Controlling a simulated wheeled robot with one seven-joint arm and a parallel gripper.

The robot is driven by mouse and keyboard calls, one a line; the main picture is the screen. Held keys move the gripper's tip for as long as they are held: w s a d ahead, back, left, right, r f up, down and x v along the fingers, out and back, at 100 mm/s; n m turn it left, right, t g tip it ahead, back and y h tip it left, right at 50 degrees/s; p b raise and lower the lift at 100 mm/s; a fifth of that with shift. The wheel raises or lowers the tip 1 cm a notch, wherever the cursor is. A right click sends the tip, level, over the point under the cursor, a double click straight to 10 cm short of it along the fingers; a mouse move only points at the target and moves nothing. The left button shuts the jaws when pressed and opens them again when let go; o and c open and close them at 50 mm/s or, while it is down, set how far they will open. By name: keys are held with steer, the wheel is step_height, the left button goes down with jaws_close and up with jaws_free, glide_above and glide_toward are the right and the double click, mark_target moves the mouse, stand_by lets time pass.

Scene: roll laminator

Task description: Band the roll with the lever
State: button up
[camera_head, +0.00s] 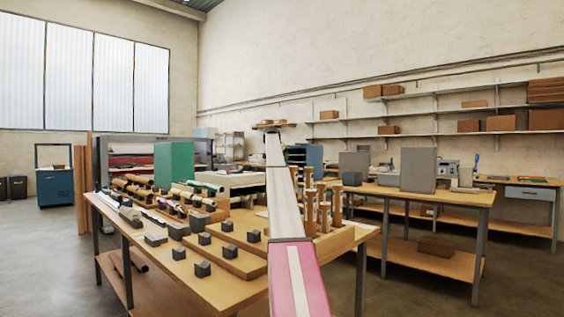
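My pink and white arm reaches up and away from the bottom middle. Its far end is small and dark, and I cannot make out my gripper there. Several rolls (170,205) lie in rows on racks at the left of the wooden table (222,287); some have pink, green or dark covers. I cannot tell which roll is the one to band. A small blue upright handle (476,160) stands by a machine on the right-hand bench; it is too small to tell whether it is the lever.
Dark blocks (202,269) sit along the table's front. Wooden posts (324,213) stand at its right. A green box (173,165) is behind the rolls. A grey box (418,170) stands on the right bench (470,197). Open floor lies between the tables.

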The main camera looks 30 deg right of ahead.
steer(key=c, duration=0.6)
steer(key=shift+s+a+f+m, duration=0.1)
steer(key=shift+a+m, duration=0.1)
steer(key=shift+m, duration=0.1)
jaws_close()
steer(key=s+a+m+t+h, duration=0.15)
steer(key=a+m, duration=0.25)
steer(key=m, duration=0.5)
steer(key=s+a+m+h, duration=0.25)
steer(key=a+m, duration=0.25)
steer(key=m, duration=0.3)
steer(key=x, duration=1.4)
steer(key=shift+d+r, duration=0.25)
steer(key=shift+d, duration=0.05)
